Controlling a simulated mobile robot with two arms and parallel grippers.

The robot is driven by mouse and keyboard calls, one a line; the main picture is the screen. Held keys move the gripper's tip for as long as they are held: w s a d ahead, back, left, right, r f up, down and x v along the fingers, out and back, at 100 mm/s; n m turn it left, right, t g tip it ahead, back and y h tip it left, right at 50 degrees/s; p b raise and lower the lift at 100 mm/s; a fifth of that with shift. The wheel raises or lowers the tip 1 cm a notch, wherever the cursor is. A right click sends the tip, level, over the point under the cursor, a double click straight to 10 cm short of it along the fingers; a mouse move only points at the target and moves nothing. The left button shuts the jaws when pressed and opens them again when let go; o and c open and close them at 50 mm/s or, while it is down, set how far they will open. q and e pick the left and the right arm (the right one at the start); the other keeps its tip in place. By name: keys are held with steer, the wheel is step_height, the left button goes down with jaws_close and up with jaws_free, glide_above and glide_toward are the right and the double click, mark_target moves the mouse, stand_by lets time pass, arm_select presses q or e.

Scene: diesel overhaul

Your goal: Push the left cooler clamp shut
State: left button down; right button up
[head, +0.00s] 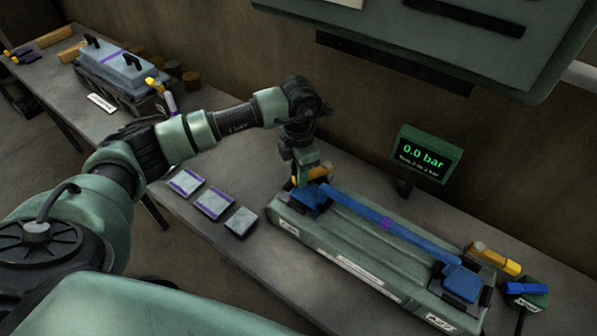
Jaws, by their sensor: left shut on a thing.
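The cooler (340,245) is a long grey-green block on the bench with a blue bar (385,225) along its top. At its left end is the left cooler clamp (319,173), with a yellow handle partly hidden by my gripper. My left gripper (306,178) points down at this end and is shut on the yellow handle, just above a blue block (309,197). The right clamp (493,259) has a yellow handle with a tan end, lying beside the right blue block (463,283). My right gripper is out of view.
A display (426,154) reading 0.0 bar stands behind the cooler. Several flat plates (214,202) lie left of it. A green box with a blue lever (526,290) is at the right. A large green panel (440,40) overhangs the back.

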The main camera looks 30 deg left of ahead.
arm_select(q)
steer(key=d+n, duration=0.2)
steer(key=n, duration=0.1)
steer(key=shift+s+b, duration=0.4)
steer(key=shift+s+d+r+n, duration=0.15)
steer(key=shift+d+n, duration=0.15)
steer(key=shift+n, duration=0.3)
steer(key=c, duration=1.3)
jaws_free()
